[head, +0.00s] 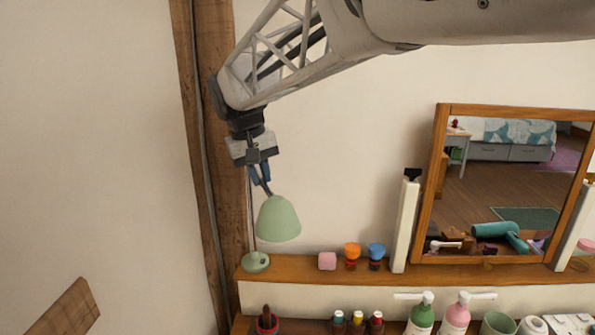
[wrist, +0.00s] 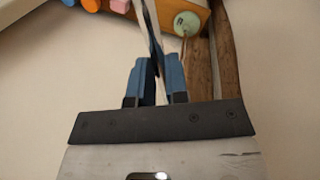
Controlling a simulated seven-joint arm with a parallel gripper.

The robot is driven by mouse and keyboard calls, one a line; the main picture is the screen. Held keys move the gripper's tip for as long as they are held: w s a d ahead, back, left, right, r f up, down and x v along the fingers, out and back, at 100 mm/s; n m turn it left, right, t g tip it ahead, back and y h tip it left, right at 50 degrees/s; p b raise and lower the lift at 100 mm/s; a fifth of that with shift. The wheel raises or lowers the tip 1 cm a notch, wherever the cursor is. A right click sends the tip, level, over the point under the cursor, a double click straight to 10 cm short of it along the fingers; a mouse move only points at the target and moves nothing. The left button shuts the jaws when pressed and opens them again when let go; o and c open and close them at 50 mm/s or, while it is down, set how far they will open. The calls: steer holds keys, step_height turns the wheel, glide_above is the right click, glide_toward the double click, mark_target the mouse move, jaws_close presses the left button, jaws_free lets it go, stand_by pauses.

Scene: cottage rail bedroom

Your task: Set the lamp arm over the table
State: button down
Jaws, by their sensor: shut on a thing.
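A pale green lamp has a bell-shaped shade (head: 278,220) hanging open side down above the left end of a wooden ledge. Its round green base (head: 256,263) stands on that ledge, and a thin upright rises from it. The base also shows in the wrist view (wrist: 187,23). My gripper (head: 261,178) is shut on the lamp arm just above the shade. In the wrist view the blue fingers (wrist: 158,78) close around the thin metal arm (wrist: 151,32). The dressing table top (head: 242,325) lies below the ledge, mostly out of frame.
On the ledge (head: 310,271) stand a pink block (head: 327,261), an orange-topped jar (head: 352,254) and a blue-topped jar (head: 376,254). A framed mirror (head: 440,180) and white post (head: 404,225) stand to the right. Bottles (head: 421,312) stand below. A wooden beam (head: 222,170) is behind my gripper.

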steer(key=shift+s+a+m, duration=0.2)
steer(key=shift+a+m, duration=0.35)
steer(key=shift+s+a+m, duration=0.2)
steer(key=shift+a+m, duration=0.35)
steer(key=c, duration=1.1)
jaws_free()
steer(key=shift+s+a+r, duration=0.1)
steer(key=shift+a+r, duration=0.15)
steer(key=shift+r, duration=1.05)
steer(key=shift+s+a+r, duration=0.1)
steer(key=shift+a+r, duration=0.15)
steer(key=shift+r, duration=1)
steer(key=shift+a+r, duration=0.25)
steer(key=shift+r, duration=1.05)
